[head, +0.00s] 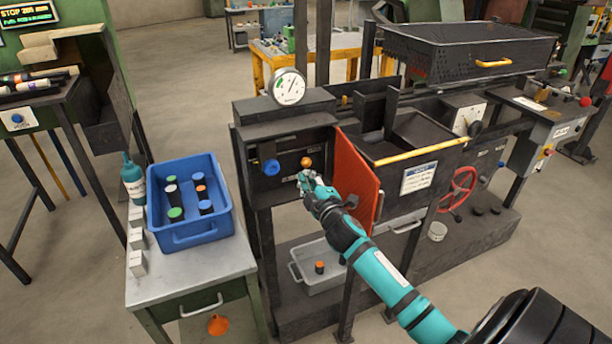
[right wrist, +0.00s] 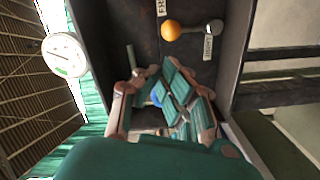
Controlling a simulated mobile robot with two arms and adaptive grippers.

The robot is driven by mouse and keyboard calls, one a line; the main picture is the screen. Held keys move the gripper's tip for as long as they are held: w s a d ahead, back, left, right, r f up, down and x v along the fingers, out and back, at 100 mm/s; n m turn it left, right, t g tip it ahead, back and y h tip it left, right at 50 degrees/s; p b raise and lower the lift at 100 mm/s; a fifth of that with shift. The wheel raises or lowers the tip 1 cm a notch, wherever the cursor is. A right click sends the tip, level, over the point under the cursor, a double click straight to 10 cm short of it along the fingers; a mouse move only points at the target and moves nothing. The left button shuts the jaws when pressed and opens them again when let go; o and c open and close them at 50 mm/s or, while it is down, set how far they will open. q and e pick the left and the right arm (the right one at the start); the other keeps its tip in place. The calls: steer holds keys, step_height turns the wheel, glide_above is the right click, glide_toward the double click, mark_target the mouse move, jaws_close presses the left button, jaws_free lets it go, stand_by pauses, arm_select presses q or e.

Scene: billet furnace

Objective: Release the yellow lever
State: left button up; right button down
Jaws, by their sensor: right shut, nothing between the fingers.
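The yellow lever, with an orange-yellow ball knob (head: 306,162), sits on the dark panel of the furnace behind the open red door. In the right wrist view, its ball (right wrist: 172,30) is at the top, with a short shaft running right to a grey end. My right gripper (head: 306,181) is just below the knob in the head view and apart from it. In the right wrist view, my right gripper (right wrist: 165,95) is shut and empty, its fingers below the lever. My left gripper is not in view.
A blue knob (head: 271,167) is left of the lever. The red door (head: 358,182) stands open close to my right arm. A gauge (head: 289,87) is above. A grey bin (head: 300,275) is below, and a blue crate (head: 190,238) stands on the table at left.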

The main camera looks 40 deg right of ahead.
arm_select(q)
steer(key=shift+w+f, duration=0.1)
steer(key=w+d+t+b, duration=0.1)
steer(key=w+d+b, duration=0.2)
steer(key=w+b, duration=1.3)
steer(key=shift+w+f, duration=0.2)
arm_select(e)
steer(key=f+n+g+h, duration=0.1)
steer(key=n+h, duration=0.1)
steer(key=n, duration=1)
steer(key=s+d+f+n+g+h, duration=0.1)
steer(key=n+h, duration=0.2)
steer(key=n, duration=0.8)
steer(key=s+f+n+g+h, duration=0.1)
steer(key=n+h, duration=0.1)
steer(key=n, duration=1)
steer(key=shift+s+d+n+g, duration=0.1)
steer(key=shift+d+n+g, duration=0.2)
steer(key=shift+d, duration=0.1)
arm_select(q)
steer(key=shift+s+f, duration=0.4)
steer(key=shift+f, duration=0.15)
arm_select(e)
steer(key=shift+x, duration=5.05)
